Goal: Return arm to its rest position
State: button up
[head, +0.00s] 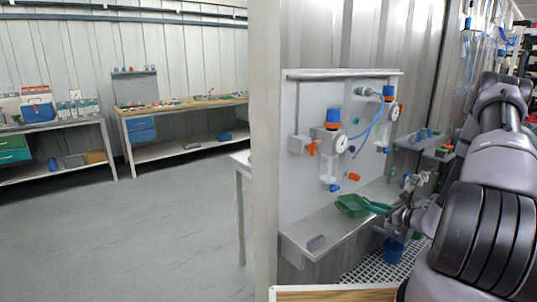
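My arm reaches in from the right edge of the head view, its dark grey links large in the foreground. My gripper (398,207) is small and far off, at the right end of the grey wall shelf (322,232). A green scoop-like tray (354,206) is at the shelf, with its handle pointing right towards my gripper. The handle's end meets the gripper fingers in the picture. I cannot tell whether the fingers grip it or whether the scoop rests on the shelf.
Above the shelf is a panel (310,105) with gauges, blue-capped vessels and a blue hose. A blue bucket (393,251) sits below the gripper by a white grating (372,268). A wall edge (265,150) stands left of the panel. Two workbenches (170,150) line the back; open floor lies left.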

jog(key=s+a+r+n+g+y, duration=0.1)
jog(key=s+a+r+n+g, duration=0.15)
jog(key=a+r+n, duration=0.4)
jog(key=s+a+r+n+g+y, duration=0.2)
jog(key=a+r+n+g, duration=0.15)
jog(key=r, duration=0.65)
jog(key=s+a+r+n+g+y, duration=0.1)
jog(key=s+a+r+n+g, duration=0.3)
jog(key=r, duration=0.5)
jog(key=s+r+n+t+h, duration=0.4)
jog(key=s+r+n+h, duration=0.5)
jog(key=s+r, duration=0.9)
jog(key=shift+s+a+n, duration=0.35)
jog(key=shift+s+n, duration=0.35)
jog(key=shift+s, duration=0.5)
